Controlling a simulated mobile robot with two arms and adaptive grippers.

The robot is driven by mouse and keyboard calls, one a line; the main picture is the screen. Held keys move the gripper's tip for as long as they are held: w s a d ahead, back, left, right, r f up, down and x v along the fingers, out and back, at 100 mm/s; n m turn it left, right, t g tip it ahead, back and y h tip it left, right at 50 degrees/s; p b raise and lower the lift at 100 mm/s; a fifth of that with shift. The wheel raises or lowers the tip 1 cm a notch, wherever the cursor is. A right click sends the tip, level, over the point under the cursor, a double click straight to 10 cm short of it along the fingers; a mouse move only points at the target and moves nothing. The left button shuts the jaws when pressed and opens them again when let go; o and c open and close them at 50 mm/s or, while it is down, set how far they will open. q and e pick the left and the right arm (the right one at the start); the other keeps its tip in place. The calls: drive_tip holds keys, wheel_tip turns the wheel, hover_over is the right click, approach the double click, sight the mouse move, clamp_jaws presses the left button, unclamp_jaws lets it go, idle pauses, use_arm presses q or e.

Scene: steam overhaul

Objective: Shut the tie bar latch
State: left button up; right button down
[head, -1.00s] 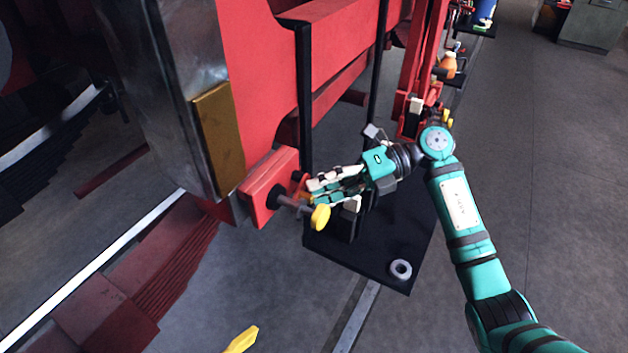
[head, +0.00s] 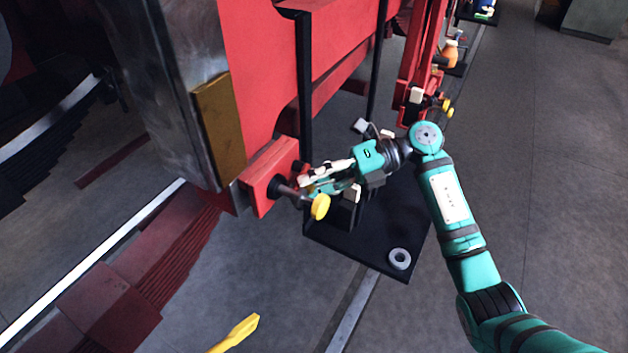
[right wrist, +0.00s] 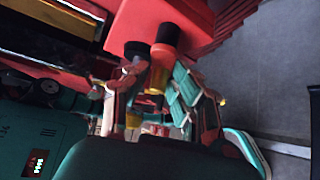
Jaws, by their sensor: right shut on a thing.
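The tie bar latch appears to be the fitting on the red block (head: 268,178) at the lower corner of the red frame. A grey pin with a yellow knob (head: 320,207) sticks out there. My right gripper (head: 308,186) is at this block, just above the yellow knob, with its fingers closed together. In the right wrist view, an orange-red handle with a black collar (right wrist: 163,65) stands out from the red block (right wrist: 150,18) between the fingers. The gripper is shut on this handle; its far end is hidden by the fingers. My left gripper is out of view.
A black base plate (head: 345,248) with a grey ring (head: 399,258) lies below my right gripper. Black uprights (head: 305,90) stand close behind it. A yellow bar (head: 238,332) juts in at the bottom. Open floor (head: 530,170) lies to the right.

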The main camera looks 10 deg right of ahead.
drive_tip(key=m+y+b, duration=0.1)
drive_tip(key=m+g+y+b, duration=0.1)
drive_tip(key=shift+s+a+r+m+y+b, duration=0.1)
drive_tip(key=shift+r+m+y+b, duration=0.2)
drive_tip(key=shift+y, duration=0.1)
drive_tip(key=c, duration=1.2)
unclamp_jaws()
drive_tip(key=shift+f, duration=0.1)
drive_tip(key=shift+c, duration=0.2)
drive_tip(key=w+d, duration=0.2)
drive_tip(key=d, duration=1)
